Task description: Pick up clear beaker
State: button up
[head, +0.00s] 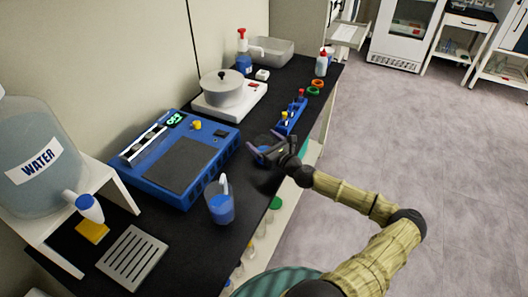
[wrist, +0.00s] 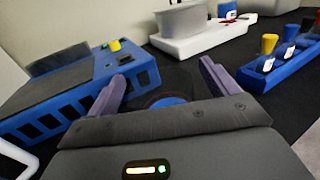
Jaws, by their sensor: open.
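A clear round vessel with blue contents, which looks like the clear beaker (wrist: 166,100), stands on the black bench and shows partly between my fingers in the wrist view. My gripper's body hides its near side. In the head view it is mostly hidden behind my gripper (head: 266,150). My gripper (wrist: 163,74) is open, with one finger on each side of the vessel. I cannot tell whether the fingers touch it. A clear jug with a handle and blue liquid (head: 220,206) stands apart, nearer on the bench.
A blue device (head: 180,160) lies left of my gripper. A blue rack (head: 291,117) with coloured-cap vials is just beyond to the right. A white hotplate with a grey pot (head: 224,90) stands behind. The bench's right edge is close to my arm.

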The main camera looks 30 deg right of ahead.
jog(key=shift+c, duration=0.5)
jog(key=c, duration=1.4)
jog(key=shift+r, duration=0.25)
jog(key=shift+r, duration=4.75)
